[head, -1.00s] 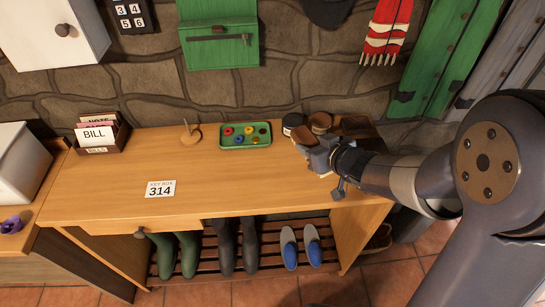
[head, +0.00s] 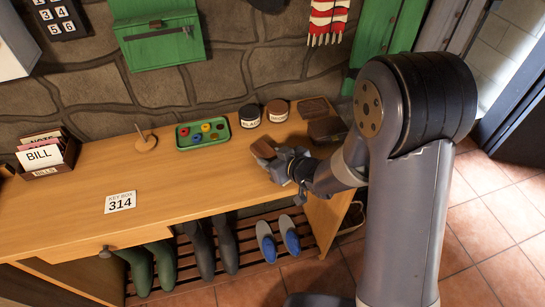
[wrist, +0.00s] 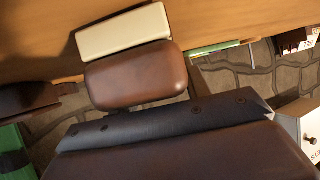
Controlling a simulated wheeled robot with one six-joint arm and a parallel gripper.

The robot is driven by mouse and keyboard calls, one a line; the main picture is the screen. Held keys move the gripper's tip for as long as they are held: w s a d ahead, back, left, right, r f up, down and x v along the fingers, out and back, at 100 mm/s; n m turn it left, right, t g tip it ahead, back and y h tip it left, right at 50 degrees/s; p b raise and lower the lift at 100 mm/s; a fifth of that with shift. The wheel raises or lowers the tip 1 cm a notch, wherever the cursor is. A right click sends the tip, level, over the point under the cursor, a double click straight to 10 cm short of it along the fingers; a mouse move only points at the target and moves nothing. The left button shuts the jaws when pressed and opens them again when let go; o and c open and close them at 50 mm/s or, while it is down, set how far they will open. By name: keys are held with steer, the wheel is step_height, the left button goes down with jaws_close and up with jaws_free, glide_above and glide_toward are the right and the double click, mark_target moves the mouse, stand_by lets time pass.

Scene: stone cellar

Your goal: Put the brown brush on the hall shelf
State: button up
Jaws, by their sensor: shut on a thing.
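The brown brush (head: 263,148), a brown rounded back with a cream bristle block, is held by my gripper (head: 279,163) at the right part of the wooden hall bench. In the wrist view the brush (wrist: 137,75) shows clearly, its cream side facing the wooden top (wrist: 225,20). A shadow lies beside it; I cannot tell how large the gap to the wood is. The fingers' contact is partly hidden. The bench has a wide top (head: 165,200) and a slatted lower rack (head: 240,268). I cannot tell which surface is called the hall shelf.
A green tray (head: 203,133) is left of the tins. Boots (head: 203,250) and slippers (head: 289,235) fill much of the rack. The top's middle is clear.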

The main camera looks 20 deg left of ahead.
steer(key=shift+f, duration=0.1)
steer(key=shift+f, duration=0.15)
steer(key=o, duration=1)
steer(key=shift+o, duration=0.2)
steer(key=shift+r, duration=0.25)
steer(key=shift+s+d+r, duration=0.1)
steer(key=shift+d+r, duration=0.05)
steer(key=shift+d, duration=0.05)
steer(key=v, duration=1.1)
steer(key=shift+s+d+p, duration=0.15)
steer(key=shift+d+p, duration=0.1)
steer(key=shift+p, duration=0.15)
